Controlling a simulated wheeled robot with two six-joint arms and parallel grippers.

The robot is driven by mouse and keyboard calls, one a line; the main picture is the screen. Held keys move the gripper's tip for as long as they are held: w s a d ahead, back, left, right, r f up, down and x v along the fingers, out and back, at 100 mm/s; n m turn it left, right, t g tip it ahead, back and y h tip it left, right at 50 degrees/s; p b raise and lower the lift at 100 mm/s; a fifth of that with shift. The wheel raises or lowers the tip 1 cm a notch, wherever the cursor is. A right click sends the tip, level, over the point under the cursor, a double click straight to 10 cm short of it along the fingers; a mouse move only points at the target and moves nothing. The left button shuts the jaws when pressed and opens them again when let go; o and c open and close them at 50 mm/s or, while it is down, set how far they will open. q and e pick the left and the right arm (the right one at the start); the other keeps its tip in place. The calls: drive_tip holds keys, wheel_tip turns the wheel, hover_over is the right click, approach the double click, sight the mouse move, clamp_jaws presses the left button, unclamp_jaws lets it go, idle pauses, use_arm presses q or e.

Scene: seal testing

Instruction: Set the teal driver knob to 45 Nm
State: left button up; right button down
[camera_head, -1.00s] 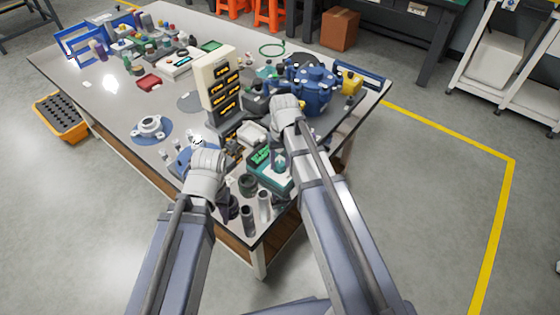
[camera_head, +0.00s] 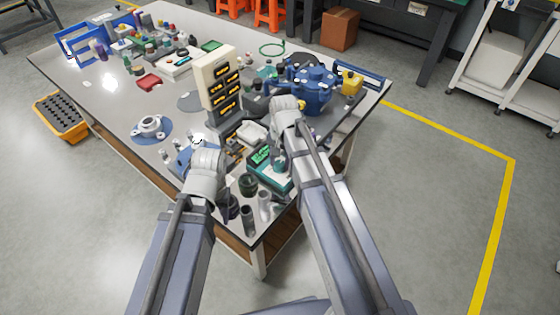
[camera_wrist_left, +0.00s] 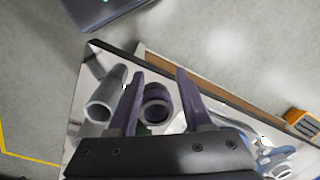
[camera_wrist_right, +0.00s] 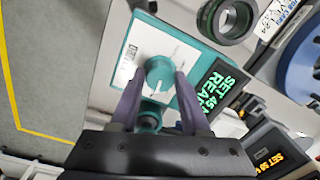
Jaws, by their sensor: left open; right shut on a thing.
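The teal driver knob (camera_wrist_right: 160,72) stands on the white top panel of a teal box (camera_wrist_right: 152,45) in the right wrist view. My right gripper (camera_wrist_right: 157,78) is shut on it, one finger on each side. The box's dark screen (camera_wrist_right: 220,88) shows green text starting "SET 45", with its end cut off. In the head view the box (camera_head: 268,168) lies partly behind my right arm. My left gripper (camera_wrist_left: 160,78) is open and empty, above the table's near corner, with a dark purple ring-shaped part (camera_wrist_left: 157,103) seen between its fingers.
A dark ring (camera_wrist_right: 232,20) and an orange-lit display (camera_wrist_right: 277,150) are near the teal box. A blue flanged vessel (camera_head: 312,90) and a beige rack (camera_head: 215,85) stand behind.

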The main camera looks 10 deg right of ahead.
sight(281, 164)
idle(0.3)
drive_tip(key=shift+c, duration=1.9)
unclamp_jaws()
wheel_tip(281, 164, up, 8)
drive_tip(key=p, duration=0.8)
drive_tip(key=shift+s+d, duration=0.1)
drive_tip(key=shift+d, duration=0.05)
drive_tip(key=shift+f, duration=0.1)
